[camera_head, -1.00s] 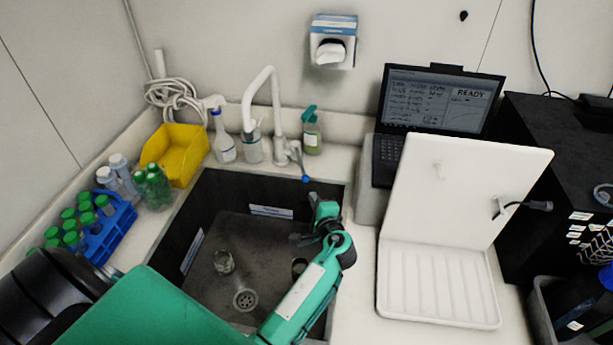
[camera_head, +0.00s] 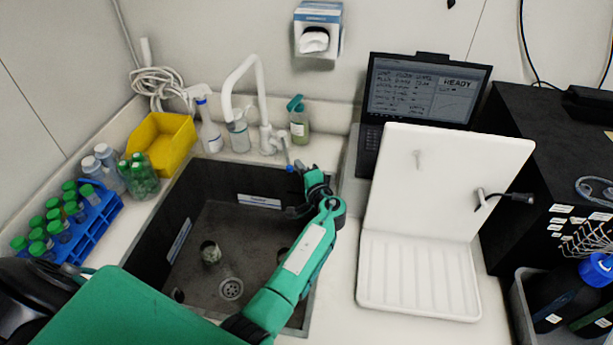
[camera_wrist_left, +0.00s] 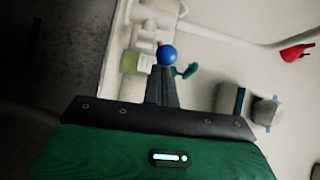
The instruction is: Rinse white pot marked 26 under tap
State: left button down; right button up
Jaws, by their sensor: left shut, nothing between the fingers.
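The white tap (camera_head: 261,100) stands behind the sink (camera_head: 215,215), its spout arching to the left. A lever with a blue tip (camera_head: 290,168) sticks out from its base; the blue ball (camera_wrist_left: 167,55) also shows in the left wrist view. My left gripper (camera_head: 308,192) is over the back right of the sink, just below the lever. Its fingers (camera_wrist_left: 163,84) are shut and empty, pointing at the blue ball; I cannot tell whether they touch. A small open vessel (camera_head: 210,253) stands in the sink. I cannot read the mark 26 on anything.
A yellow bin (camera_head: 163,142), a blue rack of green-capped tubes (camera_head: 97,222) and bottles line the sink's left side. A soap bottle (camera_head: 299,122) stands right of the tap. A white draining tray (camera_head: 418,275) and a laptop (camera_head: 425,90) are on the right.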

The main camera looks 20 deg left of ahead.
pick_arm(q)
jog(key=shift+w+a, duration=0.35)
jog(key=shift+a, duration=0.15)
jog(key=shift+s+a+m+t+h, duration=0.4)
jog(key=shift+s+a+t, duration=0.1)
jog(key=shift+s+a, duration=0.2)
jog(key=shift+w+f, duration=0.1)
